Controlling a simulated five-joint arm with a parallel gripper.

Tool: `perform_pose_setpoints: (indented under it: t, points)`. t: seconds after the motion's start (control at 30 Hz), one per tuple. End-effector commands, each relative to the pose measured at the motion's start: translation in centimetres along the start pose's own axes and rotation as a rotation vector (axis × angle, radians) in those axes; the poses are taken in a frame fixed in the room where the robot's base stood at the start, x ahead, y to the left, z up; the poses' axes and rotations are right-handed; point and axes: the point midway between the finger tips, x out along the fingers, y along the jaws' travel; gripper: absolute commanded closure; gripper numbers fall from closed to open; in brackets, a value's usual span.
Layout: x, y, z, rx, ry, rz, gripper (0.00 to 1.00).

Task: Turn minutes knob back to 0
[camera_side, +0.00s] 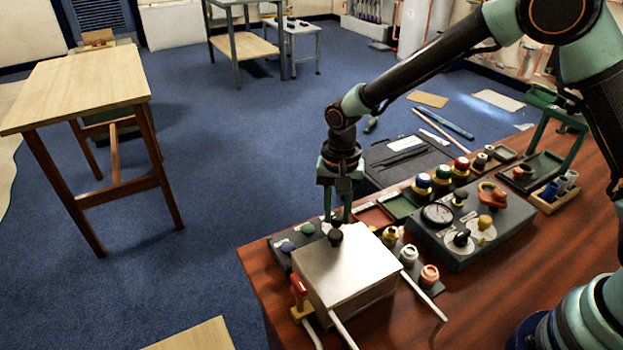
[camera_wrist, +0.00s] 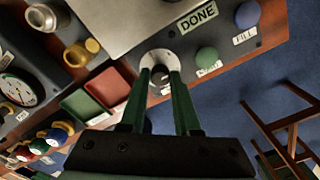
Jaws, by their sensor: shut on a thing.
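The minutes knob (camera_wrist: 160,73) is a small dark knob on a round white dial (camera_wrist: 157,58) with marks, set in a dark panel, in the wrist view. My gripper (camera_wrist: 161,76) has its two green fingers on either side of the knob and is shut on it. The pointer and dial numbers are too small to read. The dark panel (camera_side: 279,256) shows at the box's back left.
A green button (camera_wrist: 207,57) and a blue button (camera_wrist: 247,14) sit along the panel. A gauge box (camera_side: 470,240) and red and green trays (camera_side: 398,206) lie to the right.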

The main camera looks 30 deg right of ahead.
Motion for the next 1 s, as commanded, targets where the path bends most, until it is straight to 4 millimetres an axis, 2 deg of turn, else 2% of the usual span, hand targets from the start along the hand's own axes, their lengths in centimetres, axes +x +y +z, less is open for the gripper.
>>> perform_pose_setpoints:
  t: [1.0]
  points:
    - [-0.15, 0.0, 0.0, -0.964, -0.001, 0.0, 1.0]
